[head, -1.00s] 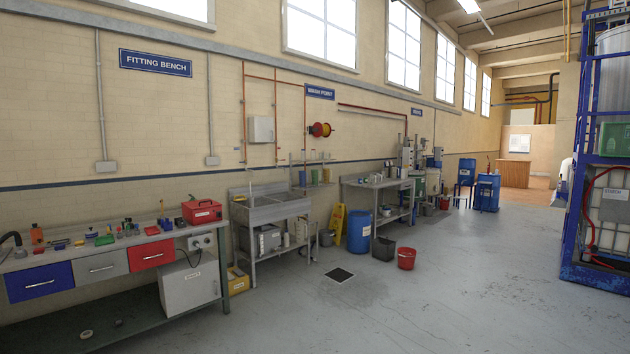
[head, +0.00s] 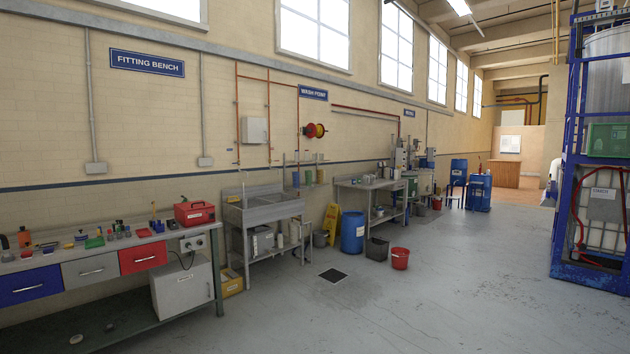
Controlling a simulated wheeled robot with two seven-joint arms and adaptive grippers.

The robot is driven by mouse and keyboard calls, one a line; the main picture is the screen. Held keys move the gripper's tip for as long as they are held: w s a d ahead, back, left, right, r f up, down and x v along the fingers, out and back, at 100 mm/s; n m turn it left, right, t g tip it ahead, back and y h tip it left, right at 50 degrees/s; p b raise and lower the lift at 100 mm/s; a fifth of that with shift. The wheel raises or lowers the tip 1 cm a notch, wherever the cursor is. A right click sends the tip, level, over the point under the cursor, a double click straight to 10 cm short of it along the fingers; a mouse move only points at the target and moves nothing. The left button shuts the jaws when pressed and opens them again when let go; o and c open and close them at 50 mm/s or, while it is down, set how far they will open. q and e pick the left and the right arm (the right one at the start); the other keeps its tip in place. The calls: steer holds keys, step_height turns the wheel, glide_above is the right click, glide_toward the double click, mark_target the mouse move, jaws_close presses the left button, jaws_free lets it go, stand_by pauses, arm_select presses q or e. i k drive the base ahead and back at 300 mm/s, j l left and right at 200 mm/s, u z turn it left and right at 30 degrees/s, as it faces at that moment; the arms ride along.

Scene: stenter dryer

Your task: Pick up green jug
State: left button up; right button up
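Several small upright containers stand on the shelf above the wash point sink. One is greenish (head: 320,175), but it is too small to tell whether it is a jug. A yellowish-green container (head: 308,177) stands beside it. No green jug can be made out for certain. Neither of my grippers shows in the head view.
The steel sink unit (head: 262,212) stands at the wall, right of the fitting bench (head: 212,247). A yellow floor sign (head: 331,225), blue drum (head: 352,233), dark bin (head: 377,249) and red bucket (head: 400,259) stand on the floor. Open floor lies in front; a blue frame (head: 585,272) is at right.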

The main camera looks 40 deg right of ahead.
mark_target(310, 178)
steer(key=i+l+z, duration=0.6)
steer(key=i, duration=0.25)
steer(key=i+l+z, duration=0.3)
steer(key=i, duration=0.2)
steer(key=i+z, duration=0.3)
steer(key=i, duration=4.55)
steer(key=i+z, duration=0.25)
steer(key=i, duration=0.9)
